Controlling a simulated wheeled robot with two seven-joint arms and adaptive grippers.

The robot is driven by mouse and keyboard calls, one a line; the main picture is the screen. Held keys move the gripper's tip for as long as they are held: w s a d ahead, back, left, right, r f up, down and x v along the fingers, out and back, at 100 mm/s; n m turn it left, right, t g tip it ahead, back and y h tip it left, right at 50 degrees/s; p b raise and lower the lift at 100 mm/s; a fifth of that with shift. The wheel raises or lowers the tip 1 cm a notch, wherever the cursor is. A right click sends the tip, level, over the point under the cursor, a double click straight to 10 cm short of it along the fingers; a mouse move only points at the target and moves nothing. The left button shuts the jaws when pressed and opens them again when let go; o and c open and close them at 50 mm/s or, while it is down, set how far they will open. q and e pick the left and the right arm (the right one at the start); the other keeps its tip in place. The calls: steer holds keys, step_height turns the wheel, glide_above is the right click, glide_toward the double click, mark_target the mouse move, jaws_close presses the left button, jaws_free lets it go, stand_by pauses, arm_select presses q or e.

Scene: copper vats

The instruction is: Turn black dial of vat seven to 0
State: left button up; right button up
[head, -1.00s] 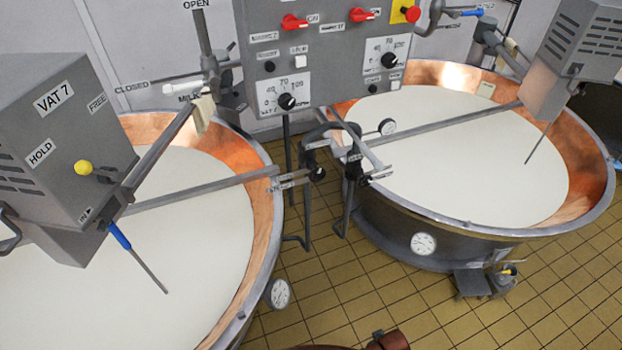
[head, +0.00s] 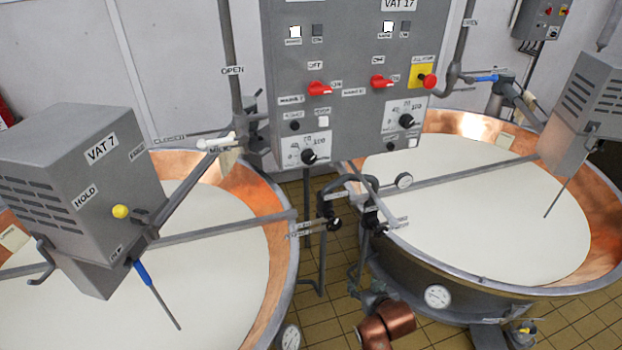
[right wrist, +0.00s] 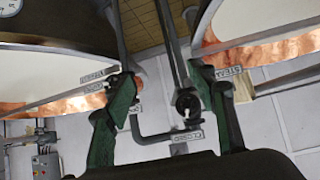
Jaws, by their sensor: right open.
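The black dial (head: 309,156) on the left half of the grey control panel (head: 350,60) has a white scale plate behind it, with marks up to 100. Its pointer is too small to read. Vat seven (head: 230,262) is the copper vat at left, below the grey box (head: 70,190) lettered VAT 7. My right arm comes in at the bottom centre of the head view, below the panel and apart from the dial. In the right wrist view my right gripper (right wrist: 163,78) has its green fingers spread, open and empty. My left gripper is not in view.
A similar black dial (head: 406,121) sits on the panel's right half, under a VAT 17 label. Red switches (head: 320,88) and an emergency button (head: 429,82) are above. Curved pipes with valves (head: 335,223) stand between the vats, below the panel. A second vat (head: 480,210) stands at right.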

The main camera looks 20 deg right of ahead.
steer(key=w+a+r+t, duration=0.2)
steer(key=w+a+r, duration=0.1)
steer(key=w+r, duration=0.55)
steer(key=w+a+r+t, duration=0.2)
steer(key=w+r+t, duration=0.1)
steer(key=w+r, duration=0.5)
steer(key=t+y, duration=0.1)
steer(key=t, duration=0.2)
glide_toward(310, 159)
steer(key=w, duration=0.2)
steer(key=shift+m, duration=0.4)
steer(key=w+p, duration=0.1)
steer(key=w, duration=0.5)
steer(key=shift+w+r, duration=0.15)
steer(key=shift+w, duration=0.8)
steer(key=shift+c, duration=0.2)
steer(key=c, duration=1.1)
